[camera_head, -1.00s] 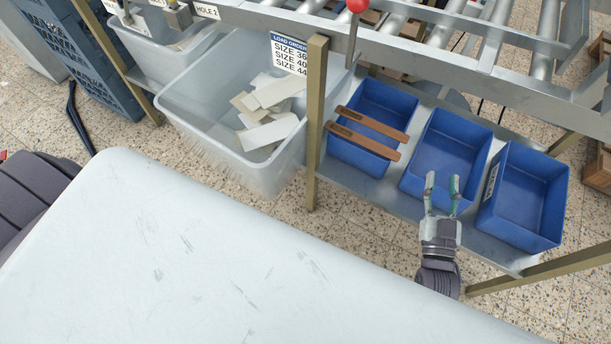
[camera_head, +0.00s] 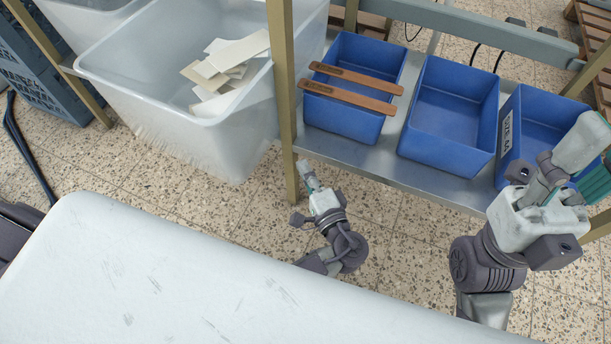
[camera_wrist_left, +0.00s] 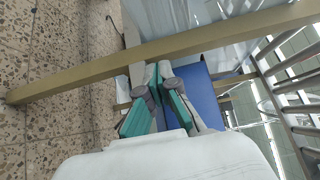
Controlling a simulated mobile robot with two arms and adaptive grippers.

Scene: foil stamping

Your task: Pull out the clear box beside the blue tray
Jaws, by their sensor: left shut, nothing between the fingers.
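The clear box (camera_head: 150,95) is a large translucent bin holding several off-white pieces, at upper left in the head view. The nearest blue tray (camera_head: 340,115) stands to its right behind a tan post (camera_head: 281,80), with two brown strips across its top. My left gripper (camera_head: 307,170) is shut and empty, low by the post, right of the box and apart from it. In the left wrist view its closed fingers (camera_wrist_left: 155,75) point at the post, with blue behind. My right gripper (camera_head: 592,150) is at the right edge, fingers apart, tips partly cut off.
Two more blue trays (camera_head: 450,115) (camera_head: 540,125) stand along the metal shelf (camera_head: 395,165). A white worn surface (camera_head: 190,290) fills the lower left. Speckled floor (camera_head: 130,170) is open between it and the box. Blue crates (camera_head: 45,80) stand at far left.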

